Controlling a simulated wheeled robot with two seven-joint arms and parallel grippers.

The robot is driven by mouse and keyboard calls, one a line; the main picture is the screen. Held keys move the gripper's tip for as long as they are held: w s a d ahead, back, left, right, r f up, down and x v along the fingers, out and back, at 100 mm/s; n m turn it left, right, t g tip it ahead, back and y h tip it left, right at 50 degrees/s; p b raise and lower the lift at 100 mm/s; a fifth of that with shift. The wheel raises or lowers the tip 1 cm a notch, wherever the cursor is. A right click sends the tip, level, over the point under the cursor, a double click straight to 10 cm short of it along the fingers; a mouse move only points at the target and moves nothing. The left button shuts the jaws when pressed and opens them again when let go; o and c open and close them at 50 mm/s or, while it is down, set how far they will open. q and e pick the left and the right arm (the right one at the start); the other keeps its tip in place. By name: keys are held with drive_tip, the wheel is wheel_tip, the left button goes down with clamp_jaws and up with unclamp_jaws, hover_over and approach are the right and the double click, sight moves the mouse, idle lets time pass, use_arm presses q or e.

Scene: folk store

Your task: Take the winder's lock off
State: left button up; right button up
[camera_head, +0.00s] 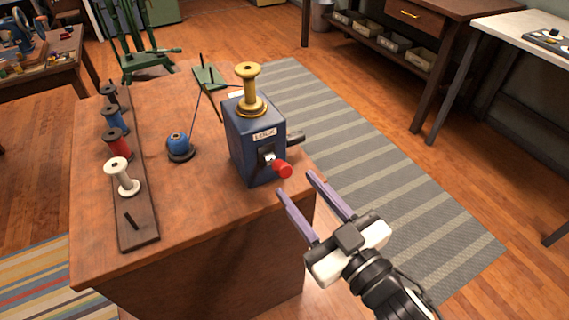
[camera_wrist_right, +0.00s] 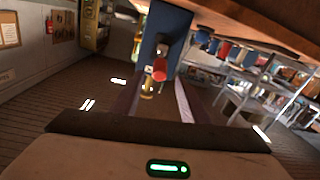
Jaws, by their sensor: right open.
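The winder (camera_head: 255,145) is a dark blue box on the wooden table, with a yellow spool (camera_head: 248,90) on top. A label reading LOCK (camera_head: 265,135) is on its front. Below the label a small lever with a red knob (camera_head: 282,169) sticks out. My right gripper (camera_head: 296,184) is open and empty, just in front of and below the red knob, apart from it in the head view. The right wrist view shows the red knob (camera_wrist_right: 160,70) and the blue box (camera_wrist_right: 165,28) ahead between the fingers. My left gripper is not in view.
A wooden rack (camera_head: 140,228) at the table's left holds several thread spools. A dark handle (camera_head: 296,138) juts from the winder's right side. Free floor and a striped rug (camera_head: 400,190) lie to the right.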

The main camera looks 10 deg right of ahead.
sight(287, 175)
drive_tip(key=x, duration=0.6)
drive_tip(key=shift+w+p, duration=0.15)
drive_tip(key=shift+p, duration=0.15)
clamp_jaws()
